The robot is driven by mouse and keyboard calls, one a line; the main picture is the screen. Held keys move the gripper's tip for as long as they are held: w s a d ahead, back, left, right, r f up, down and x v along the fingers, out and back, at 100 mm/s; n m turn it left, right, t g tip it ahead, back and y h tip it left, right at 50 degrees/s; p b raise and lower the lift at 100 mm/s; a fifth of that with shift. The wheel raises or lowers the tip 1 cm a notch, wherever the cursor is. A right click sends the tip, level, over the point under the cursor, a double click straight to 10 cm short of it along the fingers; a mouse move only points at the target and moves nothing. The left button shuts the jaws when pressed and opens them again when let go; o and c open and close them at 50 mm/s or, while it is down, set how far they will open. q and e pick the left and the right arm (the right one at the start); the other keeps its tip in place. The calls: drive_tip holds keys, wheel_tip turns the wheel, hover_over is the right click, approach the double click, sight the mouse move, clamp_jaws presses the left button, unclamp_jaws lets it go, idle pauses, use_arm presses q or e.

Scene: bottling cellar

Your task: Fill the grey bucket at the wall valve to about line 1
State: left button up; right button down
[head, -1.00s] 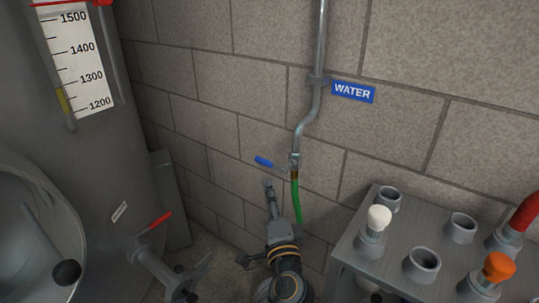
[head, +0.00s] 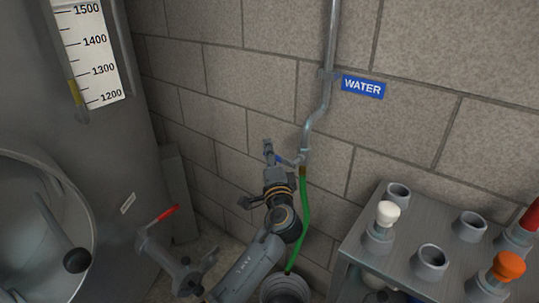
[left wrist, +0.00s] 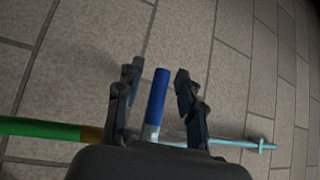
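The wall valve (head: 303,156) sits on the grey pipe, its blue lever (head: 285,160) pointing left, crosswise to the pipe. My left gripper (head: 268,152) is at the lever's outer end and hides part of it. In the left wrist view the blue lever (left wrist: 157,98) stands between the two open fingers (left wrist: 156,88), with a gap on each side. A green hose (head: 304,215) runs from the valve down to the grey bucket (head: 286,284) on the floor. My arm covers part of the bucket; its lines and water level cannot be made out. My right gripper is not in view.
A blue WATER sign (head: 363,87) is on the block wall. A large steel tank (head: 100,150) with a scale and a red-handled valve (head: 168,213) stands left. A metal rack (head: 400,225) with grey sockets and white and orange knobs stands right, near my arm.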

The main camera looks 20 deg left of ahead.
use_arm(q)
clamp_jaws()
